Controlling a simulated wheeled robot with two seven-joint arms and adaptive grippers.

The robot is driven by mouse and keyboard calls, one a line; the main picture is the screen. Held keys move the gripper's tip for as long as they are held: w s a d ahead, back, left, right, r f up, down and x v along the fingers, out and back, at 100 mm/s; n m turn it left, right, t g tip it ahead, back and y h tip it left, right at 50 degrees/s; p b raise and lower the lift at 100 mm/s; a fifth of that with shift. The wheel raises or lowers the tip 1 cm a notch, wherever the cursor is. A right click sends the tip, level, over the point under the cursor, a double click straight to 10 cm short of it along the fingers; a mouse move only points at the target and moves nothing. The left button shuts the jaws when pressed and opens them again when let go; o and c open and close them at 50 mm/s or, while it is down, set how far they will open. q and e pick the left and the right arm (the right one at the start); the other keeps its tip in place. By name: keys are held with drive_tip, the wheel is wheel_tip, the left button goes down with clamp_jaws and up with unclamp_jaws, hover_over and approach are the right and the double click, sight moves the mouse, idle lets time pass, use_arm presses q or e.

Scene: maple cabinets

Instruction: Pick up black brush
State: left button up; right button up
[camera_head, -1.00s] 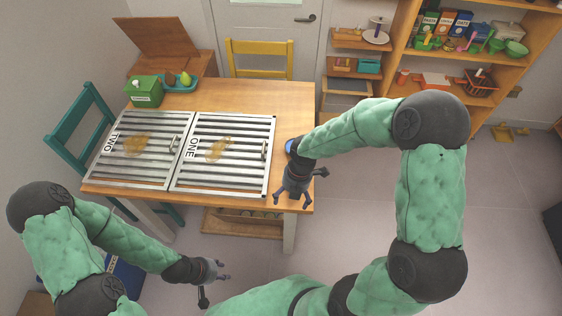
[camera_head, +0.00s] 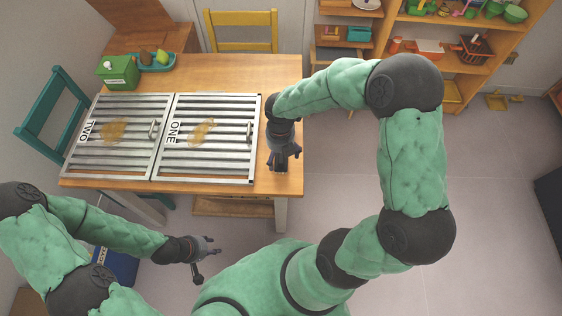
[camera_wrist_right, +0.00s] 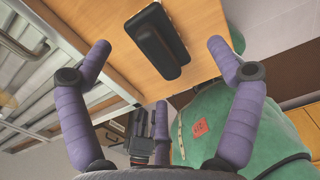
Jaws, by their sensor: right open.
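The black brush (camera_wrist_right: 157,42) lies on the wooden table near its edge in the right wrist view. It is a dark, elongated block with a raised handle-like part. My right gripper (camera_head: 284,160) is over the table's right front part, beside the metal grate marked ONE. In the wrist view its purple fingers are spread wide and empty, with the brush ahead between their tips. In the head view I cannot tell the brush apart from the dark gripper. My left gripper (camera_head: 207,258) is open and empty, in front of the table.
Two slatted metal grates, TWO (camera_head: 114,135) and ONE (camera_head: 206,135), with brownish stains cover much of the table (camera_head: 235,72). A green box (camera_head: 117,72) and a teal tray (camera_head: 157,62) with fruit stand at the back left. Yellow and teal chairs stand by the table.

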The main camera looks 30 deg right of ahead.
drive_tip(key=f+b, duration=0.1)
drive_tip(key=f, duration=0.2)
drive_tip(key=f+b, duration=0.1)
drive_tip(key=f, duration=0.1)
drive_tip(key=shift+w+a+b, duration=0.15)
drive_tip(key=shift+w+b, duration=0.2)
drive_tip(key=shift+w, duration=0.05)
drive_tip(key=shift+c, duration=0.3)
drive_tip(key=c, duration=1.2)
